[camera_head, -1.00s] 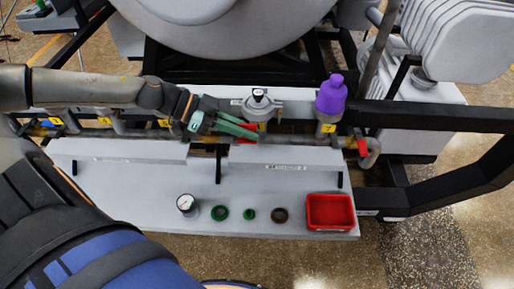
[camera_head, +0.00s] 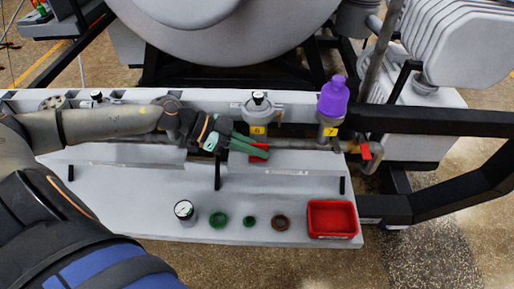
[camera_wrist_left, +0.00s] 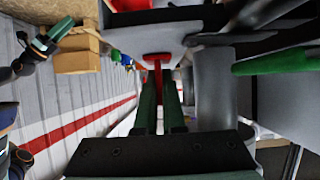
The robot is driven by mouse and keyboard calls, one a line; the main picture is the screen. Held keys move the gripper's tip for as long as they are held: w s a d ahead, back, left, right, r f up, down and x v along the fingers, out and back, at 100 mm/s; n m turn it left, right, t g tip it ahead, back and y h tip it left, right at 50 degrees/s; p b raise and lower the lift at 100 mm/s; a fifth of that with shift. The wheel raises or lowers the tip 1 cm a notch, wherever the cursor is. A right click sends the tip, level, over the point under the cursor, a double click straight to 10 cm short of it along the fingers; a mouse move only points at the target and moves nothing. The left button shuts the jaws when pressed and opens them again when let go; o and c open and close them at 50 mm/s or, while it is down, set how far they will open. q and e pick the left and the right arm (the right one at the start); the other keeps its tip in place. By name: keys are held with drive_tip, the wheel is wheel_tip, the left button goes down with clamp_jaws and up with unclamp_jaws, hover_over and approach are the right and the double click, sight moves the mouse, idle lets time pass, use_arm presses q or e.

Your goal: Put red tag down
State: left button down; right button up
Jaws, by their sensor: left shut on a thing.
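The red tag (camera_head: 259,152) is held at the tips of my left gripper (camera_head: 262,151). The gripper has green fingers and reaches in from the left, in front of the grey pipe and below the yellow label 6. In the left wrist view the red tag (camera_wrist_left: 157,61) shows as a T-shaped piece between the two green fingertips (camera_wrist_left: 160,85). I cannot tell whether the tag touches the pale ledge behind it.
The white shelf (camera_head: 120,205) below holds a gauge (camera_head: 184,210), two green rings (camera_head: 218,220), a brown ring (camera_head: 279,223) and a red tray (camera_head: 331,219). A purple bottle-shaped part (camera_head: 333,97) stands at label 7. A red handle (camera_head: 365,151) is on the pipe at right.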

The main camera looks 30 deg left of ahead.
use_arm(q)
drive_tip(key=c, duration=1)
unclamp_jaws()
drive_tip(key=shift+f, duration=0.1)
drive_tip(key=shift+s+a+r, duration=0.2)
drive_tip(key=shift+a+r, duration=0.05)
drive_tip(key=shift+a, duration=0.05)
drive_tip(key=p+v, duration=0.2)
drive_tip(key=v, duration=0.1)
drive_tip(key=shift+s+a+r, duration=0.1)
drive_tip(key=shift+s+r, duration=0.05)
drive_tip(key=shift+r, duration=0.1)
drive_tip(key=shift+p+v, duration=3.85)
drive_tip(key=shift+p, duration=0.15)
drive_tip(key=shift+a+f, duration=0.1)
drive_tip(key=shift+f, duration=0.05)
